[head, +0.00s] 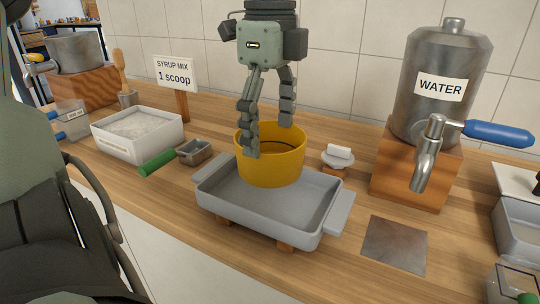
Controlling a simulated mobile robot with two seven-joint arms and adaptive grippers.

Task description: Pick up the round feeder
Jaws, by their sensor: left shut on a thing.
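The round feeder is a yellow, open-topped round tub (285,165) in the middle of the head view. It is upright, at the back part of a grey tray (333,222) with side handles. I cannot tell whether its base touches the tray floor. My left gripper (269,140) points down from above and is shut on the feeder. One finger lies over the near left of its wall; the other finger's tip is at the far rim, partly hidden. My right gripper is not in view.
A steel water tank (445,60) with a blue-handled tap stands right on a wooden block. A white tub of powder (140,145), a green-handled scoop (192,152) and a "syrup mix" sign (174,74) are left. A grey metal plate (395,245) lies front right.

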